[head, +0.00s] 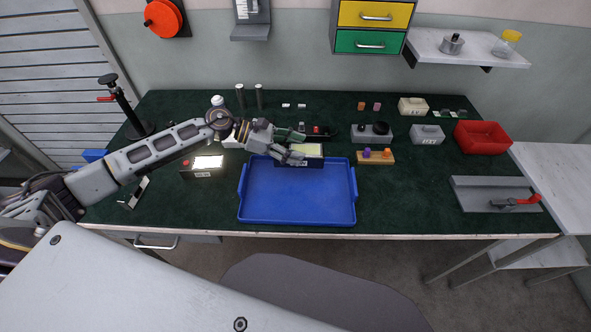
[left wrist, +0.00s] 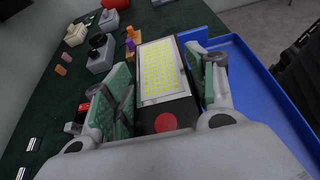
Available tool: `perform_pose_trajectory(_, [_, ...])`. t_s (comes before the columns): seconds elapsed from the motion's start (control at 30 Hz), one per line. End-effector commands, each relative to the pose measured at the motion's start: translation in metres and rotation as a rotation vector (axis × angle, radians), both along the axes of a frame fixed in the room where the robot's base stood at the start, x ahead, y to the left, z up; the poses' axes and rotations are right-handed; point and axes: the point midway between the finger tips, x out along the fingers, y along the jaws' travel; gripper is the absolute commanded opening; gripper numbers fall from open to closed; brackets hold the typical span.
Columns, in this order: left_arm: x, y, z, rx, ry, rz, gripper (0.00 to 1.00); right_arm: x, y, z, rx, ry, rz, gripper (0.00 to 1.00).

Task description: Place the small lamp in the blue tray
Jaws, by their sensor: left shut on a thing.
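The small lamp (head: 313,150) has a dark body, a pale panel of yellow LEDs and a red round button. My left gripper (head: 298,147) is shut on it, its green pads on both sides. The left wrist view shows the lamp (left wrist: 160,72) between the fingers of this gripper (left wrist: 166,80). The blue tray (head: 298,200) lies empty at the table's front middle. The lamp overlaps the tray's back rim in the head view; I cannot tell its height above it. The tray also shows at right in the left wrist view (left wrist: 262,85). My right gripper is not in view.
Another lamp (head: 204,166), lit, stands left of the tray. A wooden block with purple and orange pegs (head: 375,157) and a grey block with black knobs (head: 372,134) stand right of the lamp. A red bin (head: 483,138) is farther right.

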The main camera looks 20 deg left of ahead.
Motion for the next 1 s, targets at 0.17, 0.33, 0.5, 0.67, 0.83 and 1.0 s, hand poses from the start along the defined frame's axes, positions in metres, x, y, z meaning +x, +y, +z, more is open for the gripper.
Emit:
perform_pose_trajectory(0.17, [0.000,0.000,-0.023,-0.001,0.002,0.001,0.18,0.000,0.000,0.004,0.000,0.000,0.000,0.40])
perform_pose_trajectory(0.33, [0.000,0.000,-0.036,-0.001,0.000,0.001,0.18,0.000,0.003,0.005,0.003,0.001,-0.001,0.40])
perform_pose_trajectory(0.5, [0.000,0.000,-0.038,-0.001,-0.002,0.001,0.18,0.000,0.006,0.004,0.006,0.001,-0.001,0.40])
perform_pose_trajectory(0.67, [0.000,0.000,-0.038,-0.001,-0.002,0.001,0.18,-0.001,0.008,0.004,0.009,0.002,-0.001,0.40])
perform_pose_trajectory(0.83, [0.000,-0.001,-0.045,-0.001,0.000,0.000,0.18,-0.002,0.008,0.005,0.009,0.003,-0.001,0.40])
perform_pose_trajectory(1.0, [0.000,0.000,-0.063,-0.001,0.002,0.001,0.18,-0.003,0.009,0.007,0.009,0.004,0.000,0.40])
